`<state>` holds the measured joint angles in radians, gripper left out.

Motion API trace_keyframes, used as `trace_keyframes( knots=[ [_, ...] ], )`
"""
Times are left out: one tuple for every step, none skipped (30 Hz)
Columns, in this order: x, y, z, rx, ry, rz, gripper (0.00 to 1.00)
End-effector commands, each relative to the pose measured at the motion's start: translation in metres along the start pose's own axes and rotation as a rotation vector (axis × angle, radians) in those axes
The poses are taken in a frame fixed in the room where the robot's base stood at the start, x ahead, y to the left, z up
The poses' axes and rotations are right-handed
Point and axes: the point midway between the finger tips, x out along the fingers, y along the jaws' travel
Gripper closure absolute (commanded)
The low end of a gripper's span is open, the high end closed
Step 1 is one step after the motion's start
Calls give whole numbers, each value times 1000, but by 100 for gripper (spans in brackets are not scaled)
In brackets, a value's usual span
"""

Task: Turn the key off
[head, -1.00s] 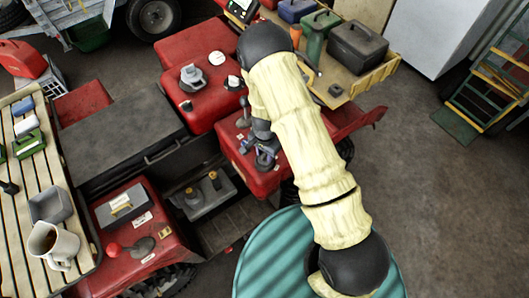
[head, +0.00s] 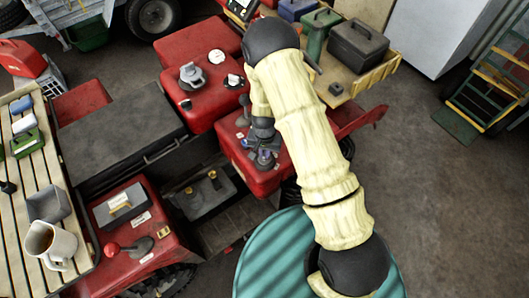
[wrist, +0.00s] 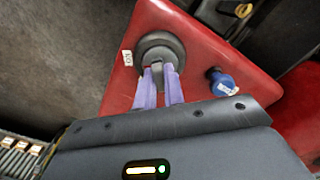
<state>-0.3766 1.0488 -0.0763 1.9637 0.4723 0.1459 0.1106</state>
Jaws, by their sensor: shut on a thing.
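In the wrist view, the key (wrist: 158,68) is a small grey grip standing out from a round dark grey switch (wrist: 166,44) on a red panel (wrist: 197,52). My gripper (wrist: 158,75) has its two pale purple fingers on either side of the key and is shut on it. A white label (wrist: 127,57) is beside the switch on the left. In the head view, my gripper (head: 264,157) is over the red panel near the machine's middle. The key is hidden there by my gripper and wrist.
A blue knob (wrist: 222,83) with a white tag stands right of the switch. A slatted bench (head: 35,165) with a mug (head: 50,245) is at left. A wooden tray (head: 375,77) holds a dark toolbox (head: 356,45).

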Motion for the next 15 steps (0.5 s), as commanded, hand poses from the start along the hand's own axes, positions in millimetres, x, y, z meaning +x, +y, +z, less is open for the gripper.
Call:
trace_keyframes(
  knots=[
    [0,0,0,1,-1,0,100],
    [0,0,0,1,-1,0,100],
    [0,0,0,2,-1,0,100],
    [0,0,0,0,-1,0,100],
    [0,0,0,-7,-1,0,100],
    [1,0,0,-25,-1,0,100],
    [1,0,0,-48,-1,0,100],
    [1,0,0,-81,-1,0,100],
    [2,0,0,-132,-1,-1,100],
    [2,0,0,-175,-1,-1,100],
    [2,0,0,-222,0,-1,100],
    [2,0,0,-282,0,-1,100],
    [2,0,0,-321,0,-1,100],
    [1,0,0,-357,0,-1,100],
    [1,0,0,-391,0,-1,100]
  ],
)
